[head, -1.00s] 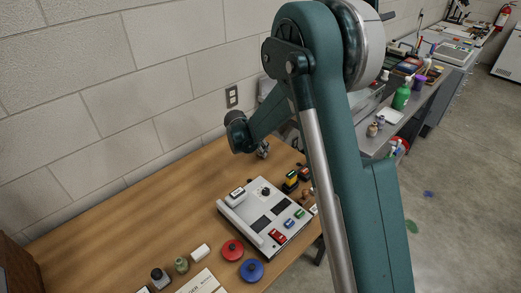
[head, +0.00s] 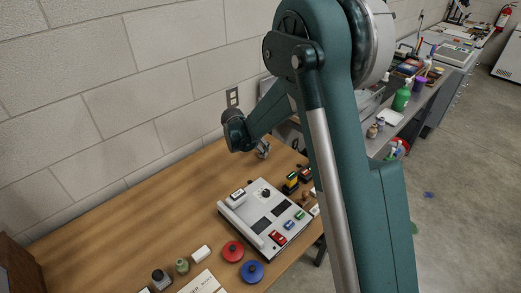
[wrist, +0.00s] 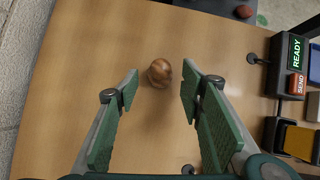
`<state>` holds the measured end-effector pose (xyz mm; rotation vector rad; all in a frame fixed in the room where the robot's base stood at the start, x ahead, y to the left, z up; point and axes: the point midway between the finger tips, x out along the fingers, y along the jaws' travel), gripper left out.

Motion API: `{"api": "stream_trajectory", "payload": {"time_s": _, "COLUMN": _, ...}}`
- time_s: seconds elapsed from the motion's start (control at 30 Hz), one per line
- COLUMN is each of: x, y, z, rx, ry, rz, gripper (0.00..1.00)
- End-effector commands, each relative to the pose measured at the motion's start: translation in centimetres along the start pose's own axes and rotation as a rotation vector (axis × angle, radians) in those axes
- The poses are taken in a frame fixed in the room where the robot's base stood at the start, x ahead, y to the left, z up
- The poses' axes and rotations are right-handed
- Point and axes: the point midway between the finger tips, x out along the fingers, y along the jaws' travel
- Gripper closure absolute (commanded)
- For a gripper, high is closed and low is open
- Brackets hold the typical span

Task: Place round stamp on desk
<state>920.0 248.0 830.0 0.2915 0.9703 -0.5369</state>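A round brown wooden knob (wrist: 159,72), perhaps the top of the round stamp, shows from above in the wrist view, over the wooden desk (wrist: 90,60). My gripper (wrist: 160,80) is open. Its green-padded fingers lie to the left and right of the knob, with a gap on each side. Whatever is under the knob is hidden. In the head view my gripper (head: 262,149) is small, over the back right part of the desk (head: 130,215), near the wall. I cannot make out the stamp there.
A white control panel (head: 235,219) with buttons stands on the desk. Red (head: 232,251) and blue (head: 252,271) round items lie in front of it. Dark boxes, one reading READY (wrist: 295,48), stand at right in the wrist view. The desk's left part is largely clear.

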Motion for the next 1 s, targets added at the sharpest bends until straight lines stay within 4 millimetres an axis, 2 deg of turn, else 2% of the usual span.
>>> {"api": "stream_trajectory", "payload": {"time_s": 0.03, "x": -1.0, "y": 0.0, "z": 0.1, "rx": -0.001, "ry": 0.0, "rz": 0.001, "gripper": 0.61}}
{"api": "stream_trajectory", "payload": {"time_s": 0.3, "x": -5.3, "y": 0.0, "z": 0.1, "rx": -0.001, "ry": 0.0, "rz": 0.0, "gripper": 0.61}}
{"api": "stream_trajectory", "payload": {"time_s": 0.5, "x": -7.7, "y": 0.0, "z": 0.1, "rx": -0.001, "ry": 0.001, "rz": -0.001, "gripper": 0.61}}
{"api": "stream_trajectory", "payload": {"time_s": 0.7, "x": -8.9, "y": -0.1, "z": 0.0, "rx": 0.0, "ry": 0.001, "rz": -0.001, "gripper": 0.61}}
{"api": "stream_trajectory", "payload": {"time_s": 1.0, "x": -9.0, "y": 0.0, "z": 0.0, "rx": 0.0, "ry": 0.0, "rz": -0.001, "gripper": 0.61}}
